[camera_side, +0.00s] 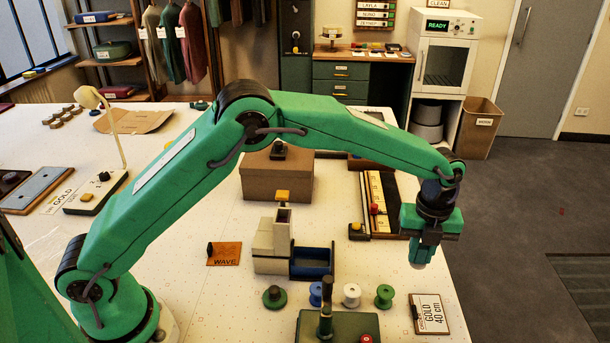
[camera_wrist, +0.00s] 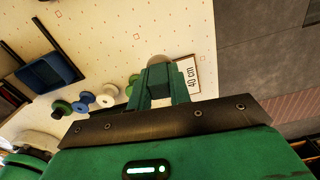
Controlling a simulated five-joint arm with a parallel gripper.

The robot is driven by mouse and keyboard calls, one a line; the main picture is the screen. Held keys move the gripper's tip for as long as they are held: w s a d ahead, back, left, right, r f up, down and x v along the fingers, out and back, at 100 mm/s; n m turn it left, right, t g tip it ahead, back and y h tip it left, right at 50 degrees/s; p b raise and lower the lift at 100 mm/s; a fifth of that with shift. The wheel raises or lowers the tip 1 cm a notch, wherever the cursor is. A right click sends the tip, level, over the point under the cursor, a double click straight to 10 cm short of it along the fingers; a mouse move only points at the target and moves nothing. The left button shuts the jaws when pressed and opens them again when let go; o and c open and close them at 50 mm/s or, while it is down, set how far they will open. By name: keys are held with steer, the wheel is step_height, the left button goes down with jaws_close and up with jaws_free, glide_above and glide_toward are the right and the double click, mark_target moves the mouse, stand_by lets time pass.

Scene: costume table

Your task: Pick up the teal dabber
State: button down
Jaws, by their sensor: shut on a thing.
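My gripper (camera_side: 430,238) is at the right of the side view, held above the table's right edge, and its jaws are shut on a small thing. In the wrist view, between the fingers of my gripper (camera_wrist: 160,88), there is a dark teal-green block with a pale rounded end, which I take to be the teal dabber (camera_wrist: 157,76).
A blue spool (camera_side: 316,294), a white spool (camera_side: 351,295) and a green spool (camera_side: 384,296) stand in a row, with a dark green knobbed disc (camera_side: 273,297) left of them. The "GOLD 40 cm" card (camera_side: 430,314) lies near the right edge. A cardboard box (camera_side: 275,180) stands behind.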

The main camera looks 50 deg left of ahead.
steer(key=s+d+r, duration=0.4)
steer(key=s, duration=0.2)
steer(key=shift+d+r, duration=0.2)
steer(key=shift+r, duration=0.05)
stand_by(0.4)
